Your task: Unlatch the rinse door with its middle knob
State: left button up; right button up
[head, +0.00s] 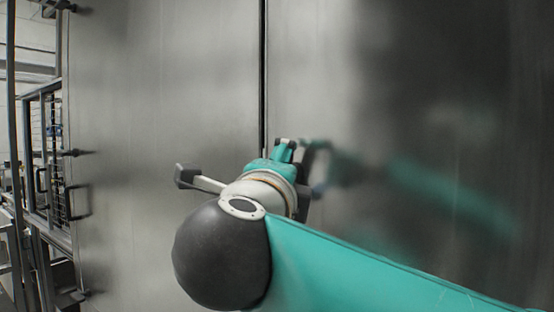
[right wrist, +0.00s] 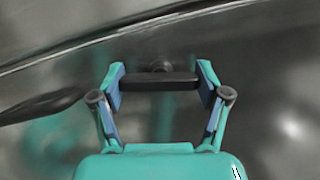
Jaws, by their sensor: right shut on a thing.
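The door is a large brushed-metal panel (head: 400,80) with a dark vertical seam (head: 263,70) at its left edge. My right gripper (head: 287,148) is up against the metal just right of the seam in the head view. In the right wrist view my right gripper (right wrist: 161,84) has its two fingers on the ends of a black bar-shaped knob (right wrist: 160,82), shut on it. The knob's mount behind the bar partly shows. In the head view the knob is mostly hidden by the gripper and wrist. My left gripper is not in view.
A dark elongated part (right wrist: 40,107) lies left of the gripper in the right wrist view. The left metal panel (head: 170,90) carries a black knob (head: 77,153) and a handle (head: 78,200) near its left edge. Framework (head: 45,150) stands far left.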

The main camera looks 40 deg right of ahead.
jog(key=shift+n+g+y+p, duration=0.3)
jog(key=shift+n+p, duration=0.65)
jog(key=shift+n, duration=0.05)
jog(key=shift+f, duration=0.1)
jog(key=shift+f+n, duration=0.1)
jog(key=shift+n, duration=0.2)
jog(key=o, duration=1.2)
jog(key=shift+d, duration=0.1)
jog(key=shift+c, duration=0.2)
jog(key=shift+s, duration=0.1)
